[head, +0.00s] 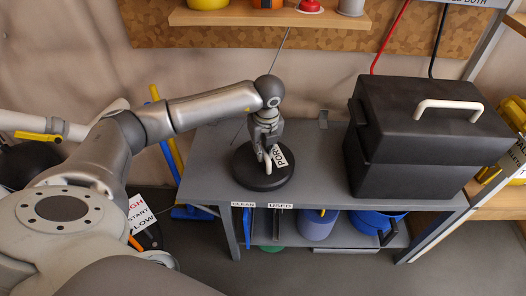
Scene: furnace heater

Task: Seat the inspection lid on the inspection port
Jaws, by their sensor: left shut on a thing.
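A round black disc, which I take for the inspection lid (249,178), lies flat on the grey table, left of its middle. It has a pale upright handle and a white label of which I read "POR". My left gripper (268,156) comes down from above and is shut on the lid's handle. The inspection port is not separately visible; I cannot tell whether it is under the disc. My right gripper is not in view.
A large black box (410,155) with a pale handle stands at the table's right. "CLEAN" and "USED" labels mark the front edge. A wooden shelf (270,17) hangs above the back. Bare tabletop lies between disc and box.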

